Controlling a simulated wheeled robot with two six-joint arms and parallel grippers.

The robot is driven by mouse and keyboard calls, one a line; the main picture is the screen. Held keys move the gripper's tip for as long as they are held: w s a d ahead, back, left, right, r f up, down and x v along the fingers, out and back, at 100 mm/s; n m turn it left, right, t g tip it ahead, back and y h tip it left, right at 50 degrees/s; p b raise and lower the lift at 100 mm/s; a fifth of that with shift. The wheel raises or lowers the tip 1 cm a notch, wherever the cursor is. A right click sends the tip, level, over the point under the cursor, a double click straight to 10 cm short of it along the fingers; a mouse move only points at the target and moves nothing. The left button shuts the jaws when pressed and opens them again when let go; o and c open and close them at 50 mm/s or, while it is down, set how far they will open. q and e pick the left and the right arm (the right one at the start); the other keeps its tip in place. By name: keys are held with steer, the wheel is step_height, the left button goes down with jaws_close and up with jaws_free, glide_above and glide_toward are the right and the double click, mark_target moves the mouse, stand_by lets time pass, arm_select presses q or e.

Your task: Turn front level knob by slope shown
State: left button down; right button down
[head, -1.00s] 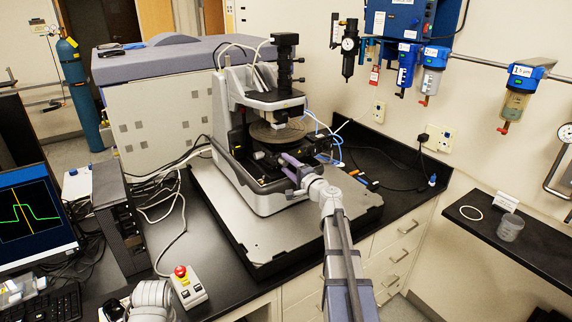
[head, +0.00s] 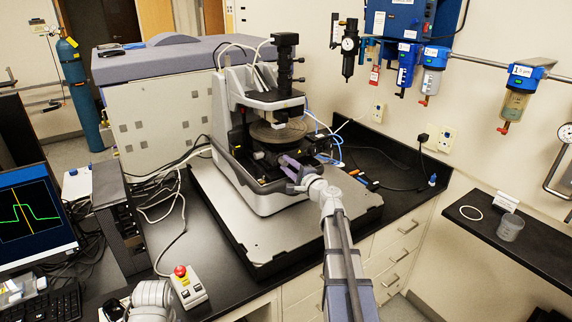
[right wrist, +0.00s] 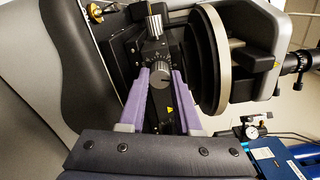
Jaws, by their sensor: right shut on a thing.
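The stylus profiler (head: 262,196) stands on a grey slab, with a round stage (head: 277,132) under its head. In the right wrist view, a ridged grey level knob (right wrist: 160,73) sits between the two purple fingers of my right gripper (right wrist: 161,80). The fingers are shut on its sides. In the head view my right gripper (head: 289,163) reaches the stage base from the front right, and the knob is hidden there. The monitor (head: 30,214) shows a green step-shaped trace with a raised middle and a yellow upright line. My left gripper is not in view.
A control box with a red button (head: 187,286) stands on the front of the bench. Cables run beside the profiler. Blue filters (head: 407,66) hang on the wall. A black shelf (head: 520,238) at right holds a clear cup (head: 510,227).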

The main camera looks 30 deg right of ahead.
steer(key=m, duration=0.5)
steer(key=shift+m, duration=0.3)
steer(key=m, duration=0.6)
steer(key=c, duration=0.6)
jaws_free()
steer(key=shift+s, duration=0.1)
steer(key=s, duration=0.8)
steer(key=shift+d, duration=0.3)
steer(key=s, duration=0.7)
steer(key=shift+s+d, duration=0.3)
steer(key=shift+d, duration=0.05)
